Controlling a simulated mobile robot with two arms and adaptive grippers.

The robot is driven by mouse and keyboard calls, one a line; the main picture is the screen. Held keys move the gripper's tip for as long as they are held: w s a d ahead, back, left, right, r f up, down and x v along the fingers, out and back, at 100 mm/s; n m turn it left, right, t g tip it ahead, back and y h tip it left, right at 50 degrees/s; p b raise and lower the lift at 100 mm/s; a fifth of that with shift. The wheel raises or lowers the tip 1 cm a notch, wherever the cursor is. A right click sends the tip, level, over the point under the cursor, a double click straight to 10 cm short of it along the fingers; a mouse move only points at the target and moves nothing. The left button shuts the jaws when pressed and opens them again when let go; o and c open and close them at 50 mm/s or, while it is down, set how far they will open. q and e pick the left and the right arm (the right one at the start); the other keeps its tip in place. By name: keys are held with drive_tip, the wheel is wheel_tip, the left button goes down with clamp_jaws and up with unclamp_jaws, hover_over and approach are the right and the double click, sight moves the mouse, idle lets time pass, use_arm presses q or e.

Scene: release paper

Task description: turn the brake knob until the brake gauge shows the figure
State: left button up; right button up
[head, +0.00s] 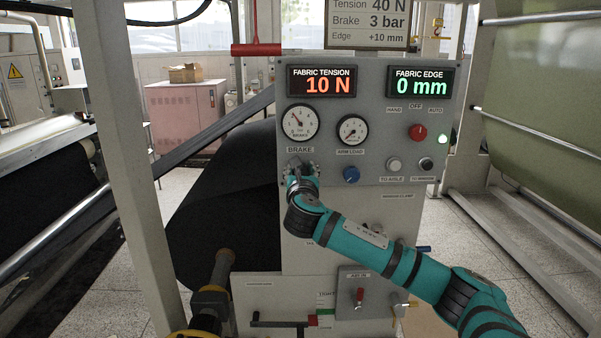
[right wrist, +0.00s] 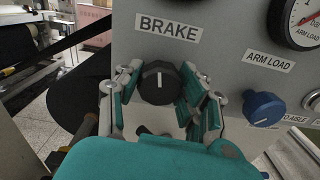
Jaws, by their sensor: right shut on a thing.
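The black brake knob (right wrist: 159,83) sits under the BRAKE label in the right wrist view, its white mark pointing about straight up. My right gripper (head: 300,166) is shut on this knob, its fingers on the left and right sides; in the head view it mostly hides the knob. The round brake gauge (head: 300,122) is just above the knob. Its needle points to the upper left; its figures are too small to read surely. The sign (head: 368,22) at the top reads Tension 40 N, Brake 3 bar, Edge +10 mm. My left gripper is not in view.
The panel (head: 375,225) shows FABRIC TENSION 10 N (head: 321,82) and FABRIC EDGE 0 mm (head: 422,83). A blue knob (head: 351,174) under the arm load gauge (head: 352,130) is close right of my gripper. A red selector (head: 418,132) is farther right. A black fabric roll (head: 225,200) is left.

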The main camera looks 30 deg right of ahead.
drive_tip(key=m, duration=0.4)
drive_tip(key=shift+m, duration=1.9)
drive_tip(key=o, duration=1.2)
drive_tip(key=shift+s, duration=0.15)
drive_tip(key=v, duration=1.2)
drive_tip(key=shift+w+f, duration=0.15)
drive_tip(key=shift+w, duration=0.05)
